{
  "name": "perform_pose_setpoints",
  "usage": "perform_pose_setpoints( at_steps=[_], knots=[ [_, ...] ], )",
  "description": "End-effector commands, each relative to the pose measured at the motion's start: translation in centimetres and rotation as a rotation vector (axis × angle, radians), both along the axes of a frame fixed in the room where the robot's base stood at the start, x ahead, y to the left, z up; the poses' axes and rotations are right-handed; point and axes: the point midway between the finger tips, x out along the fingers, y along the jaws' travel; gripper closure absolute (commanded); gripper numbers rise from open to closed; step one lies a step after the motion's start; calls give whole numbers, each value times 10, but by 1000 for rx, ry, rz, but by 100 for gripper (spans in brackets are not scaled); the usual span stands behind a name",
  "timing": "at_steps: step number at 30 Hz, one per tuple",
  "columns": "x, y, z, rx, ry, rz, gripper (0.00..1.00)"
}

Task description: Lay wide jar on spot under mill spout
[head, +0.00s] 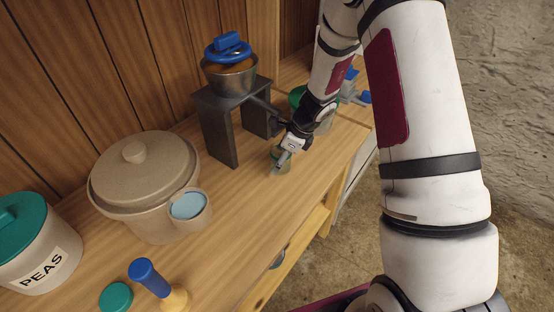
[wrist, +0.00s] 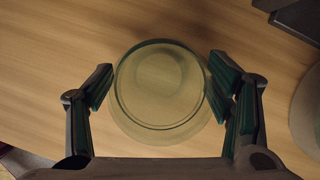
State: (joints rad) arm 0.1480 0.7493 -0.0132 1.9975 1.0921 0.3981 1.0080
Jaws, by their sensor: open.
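A wide, clear greenish glass jar (wrist: 160,95) is upright in the wrist view, seen from above with its round rim facing the camera. My gripper (wrist: 160,82) is open, with one finger on each side of the jar. A narrow gap shows at the left finger; the right finger is very close to the glass. In the head view my gripper (head: 281,163) is low over the bench and partly hides the jar. The mill (head: 230,78) has a metal bowl and blue top on a dark stand (head: 217,132). The spot under its spout cannot be made out.
A lidded beige crock (head: 140,185), a small cup with a blue top (head: 188,207), a PEAS canister (head: 38,260), a green lid (head: 116,297) and a blue-handled tool (head: 148,277) stand left. A green-lidded jar (head: 297,95) is behind my arm. Bare wood lies in front of the mill.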

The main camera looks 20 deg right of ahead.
Motion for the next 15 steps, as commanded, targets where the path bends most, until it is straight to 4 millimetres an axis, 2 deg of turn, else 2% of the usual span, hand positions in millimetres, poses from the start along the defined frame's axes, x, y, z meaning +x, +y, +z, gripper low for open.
perform_pose_setpoints(
  at_steps=[1, 6, 15],
  knots=[
    [-8, -12, -2, 1, 4, -10, 27],
    [-31, -42, -2, 1, 4, -12, 27],
    [-63, -80, -2, 1, 4, -6, 27]
  ],
)
